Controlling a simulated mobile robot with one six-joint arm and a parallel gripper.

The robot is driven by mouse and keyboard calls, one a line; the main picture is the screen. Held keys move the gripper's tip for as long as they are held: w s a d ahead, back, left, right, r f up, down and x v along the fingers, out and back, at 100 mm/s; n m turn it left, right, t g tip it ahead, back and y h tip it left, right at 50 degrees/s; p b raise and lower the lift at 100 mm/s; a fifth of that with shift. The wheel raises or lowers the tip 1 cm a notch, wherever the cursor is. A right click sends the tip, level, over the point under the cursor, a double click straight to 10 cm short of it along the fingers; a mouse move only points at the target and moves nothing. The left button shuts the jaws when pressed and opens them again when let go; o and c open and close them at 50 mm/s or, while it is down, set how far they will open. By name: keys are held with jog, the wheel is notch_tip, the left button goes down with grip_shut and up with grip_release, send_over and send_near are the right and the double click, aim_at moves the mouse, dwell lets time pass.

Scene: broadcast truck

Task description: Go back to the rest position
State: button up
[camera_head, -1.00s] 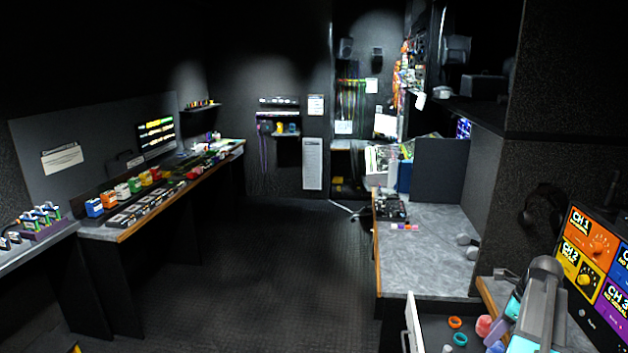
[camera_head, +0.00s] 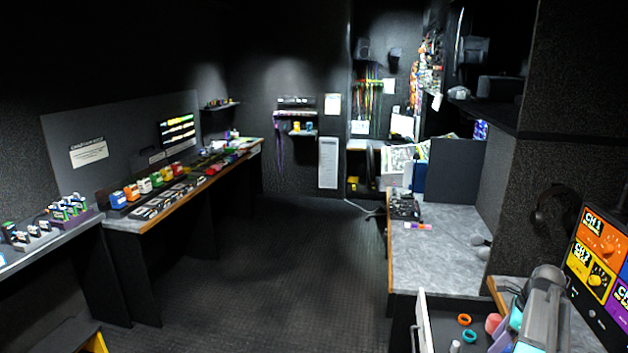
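Part of my arm (camera_head: 543,310), grey with a teal band, shows at the lower right, over the right-hand desk beside the channel panel. My gripper's fingertips are not visible in this view, so I cannot see whether it holds anything. Below and left of the arm is an open drawer (camera_head: 422,322) with a white front edge. In it lie an orange ring (camera_head: 464,320), a teal ring (camera_head: 469,336) and a pink round item (camera_head: 493,323).
A channel panel (camera_head: 598,262) with orange, yellow and purple blocks stands at the right edge. A grey counter (camera_head: 440,262) runs along the right. A long desk (camera_head: 150,220) with coloured blocks runs along the left. The dark floor (camera_head: 300,275) between them is clear.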

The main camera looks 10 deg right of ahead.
jog(key=w+a+f+n+g, duration=0.15)
jog(key=a+f+n, duration=0.25)
jog(key=a, duration=0.4)
jog(key=w+a+f+n, duration=0.3)
jog(key=a+n, duration=0.1)
jog(key=a, duration=0.3)
jog(key=w+a+f+n, duration=0.2)
jog(key=a+f+n, duration=0.25)
jog(key=a, duration=0.35)
jog(key=s+a+f+n+h, duration=0.1)
jog(key=s+a+f+n, duration=0.15)
jog(key=a+n, duration=0.4)
jog(key=s+a+f+n, duration=0.1)
jog(key=a+f+n, duration=0.25)
jog(key=a, duration=0.55)
jog(key=s+a+f+n+h, duration=0.1)
jog(key=a+f+n, duration=0.2)
jog(key=a+n, duration=0.35)
jog(key=s+a+f+m+g+b, duration=0.1)
jog(key=s+f+g+b, duration=0.5)
jog(key=s+f, duration=2)
jog(key=shift+f+g+b, duration=0.35)
jog(key=shift+f+b, duration=0.55)
jog(key=shift+b, duration=1.1)
